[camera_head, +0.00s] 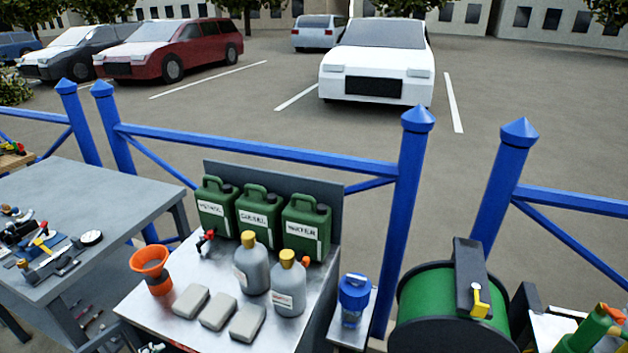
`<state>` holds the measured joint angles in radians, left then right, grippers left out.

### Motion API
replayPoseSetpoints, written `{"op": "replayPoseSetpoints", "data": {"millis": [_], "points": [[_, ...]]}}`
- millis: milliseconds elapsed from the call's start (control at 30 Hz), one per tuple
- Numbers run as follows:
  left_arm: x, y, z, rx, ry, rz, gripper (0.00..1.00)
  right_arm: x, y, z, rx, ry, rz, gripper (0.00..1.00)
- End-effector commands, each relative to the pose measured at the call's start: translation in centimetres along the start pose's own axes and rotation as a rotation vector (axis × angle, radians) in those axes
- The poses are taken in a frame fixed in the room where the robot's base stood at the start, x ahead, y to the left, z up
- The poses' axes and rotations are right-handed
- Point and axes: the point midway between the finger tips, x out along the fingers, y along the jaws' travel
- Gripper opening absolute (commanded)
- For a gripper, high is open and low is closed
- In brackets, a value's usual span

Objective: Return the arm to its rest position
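Neither of my grippers shows clearly in the head view, so I cannot see what they hold. A metal-topped table (182,328) stands at the lower middle. On it are three green canisters with white labels: one at the left (214,206), one in the middle (257,217) and one at the right (306,227). Two grey bottles with yellow caps stand in front, one further back (252,267) and one nearer (288,290). An orange funnel (150,262) stands at the left. Three pale grey blocks lie along the front, one of them at the middle (218,312).
A grey workbench (120,190) with small tools is at the left. A blue-topped device (354,298) and a green hose reel (420,300) stand to the right. Green bottles (592,332) are at the far right. A blue fence (260,148) runs behind, with parked cars beyond.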

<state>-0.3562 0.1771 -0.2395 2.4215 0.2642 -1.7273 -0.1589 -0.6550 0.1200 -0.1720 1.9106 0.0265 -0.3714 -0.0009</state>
Motion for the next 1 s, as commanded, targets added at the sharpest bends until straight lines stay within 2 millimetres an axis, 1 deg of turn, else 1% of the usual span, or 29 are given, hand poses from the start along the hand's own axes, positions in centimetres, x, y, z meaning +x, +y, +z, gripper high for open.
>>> {"op": "replayPoseSetpoints", "data": {"millis": [33,100,300,333,400,567,667,800,900,1000], "points": [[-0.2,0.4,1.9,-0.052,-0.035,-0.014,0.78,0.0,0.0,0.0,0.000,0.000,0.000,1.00],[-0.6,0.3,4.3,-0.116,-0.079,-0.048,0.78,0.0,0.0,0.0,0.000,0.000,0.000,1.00],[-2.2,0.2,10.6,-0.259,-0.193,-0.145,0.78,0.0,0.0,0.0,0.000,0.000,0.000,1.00],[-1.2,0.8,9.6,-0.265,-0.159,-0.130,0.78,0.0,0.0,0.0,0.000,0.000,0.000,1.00],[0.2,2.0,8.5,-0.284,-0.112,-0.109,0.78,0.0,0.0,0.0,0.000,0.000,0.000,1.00],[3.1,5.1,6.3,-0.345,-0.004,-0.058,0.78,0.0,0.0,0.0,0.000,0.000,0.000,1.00],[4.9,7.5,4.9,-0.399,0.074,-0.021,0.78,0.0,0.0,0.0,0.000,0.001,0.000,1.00],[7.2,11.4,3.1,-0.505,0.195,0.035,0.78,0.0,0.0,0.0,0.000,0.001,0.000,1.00],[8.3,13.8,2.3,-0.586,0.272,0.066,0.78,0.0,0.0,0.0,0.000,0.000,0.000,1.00],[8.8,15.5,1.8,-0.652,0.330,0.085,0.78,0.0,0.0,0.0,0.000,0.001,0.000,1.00]]}}
